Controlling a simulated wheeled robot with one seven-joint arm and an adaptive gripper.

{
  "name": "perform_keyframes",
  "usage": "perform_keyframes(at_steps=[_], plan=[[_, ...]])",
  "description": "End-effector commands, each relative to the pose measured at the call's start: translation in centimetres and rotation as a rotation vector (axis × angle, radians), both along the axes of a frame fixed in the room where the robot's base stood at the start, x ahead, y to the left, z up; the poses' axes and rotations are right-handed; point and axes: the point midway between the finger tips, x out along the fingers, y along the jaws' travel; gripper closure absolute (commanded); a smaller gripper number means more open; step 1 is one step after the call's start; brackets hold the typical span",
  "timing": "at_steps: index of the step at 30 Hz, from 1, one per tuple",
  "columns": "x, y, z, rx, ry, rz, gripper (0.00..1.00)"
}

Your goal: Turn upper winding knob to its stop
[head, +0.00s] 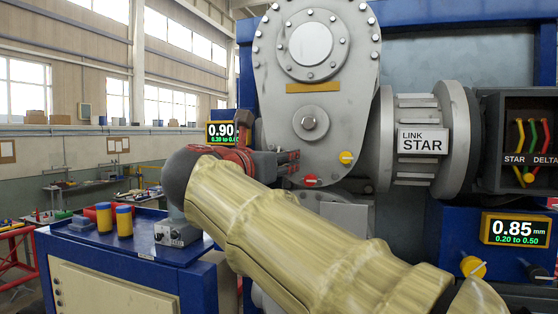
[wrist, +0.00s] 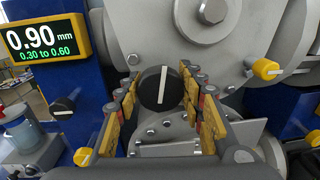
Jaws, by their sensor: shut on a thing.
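A round black knob (wrist: 158,88) with a white pointer line sits between my fingers in the wrist view, on the grey housing. Its line stands nearly upright, leaning slightly right at the top. My gripper (wrist: 160,100) is shut on this knob, with a yellow-padded finger on each side. In the head view my gripper (head: 292,161) reaches the lower left of the grey housing (head: 275,105); the held knob is hidden there. A display (wrist: 45,38) reads 0.90 mm, with 0.30 to 0.60 below. A second display (head: 515,229) reads 0.85 mm, with 0.20 to 0.50.
Another black knob (wrist: 64,106) is below the first display. A LINK STAR plate (head: 422,141) is on the right. A blue cabinet (head: 130,240) stands at left.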

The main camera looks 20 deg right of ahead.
Motion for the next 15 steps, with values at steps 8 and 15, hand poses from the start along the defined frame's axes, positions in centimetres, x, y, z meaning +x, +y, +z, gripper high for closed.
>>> perform_keyframes(at_steps=[8, 15], plan=[[0.01, 0.02, -0.05, 0.014, -0.010, 0.000, 0.87], [0.02, 0.00, -0.16, 0.098, -0.070, 0.000, 0.87]])
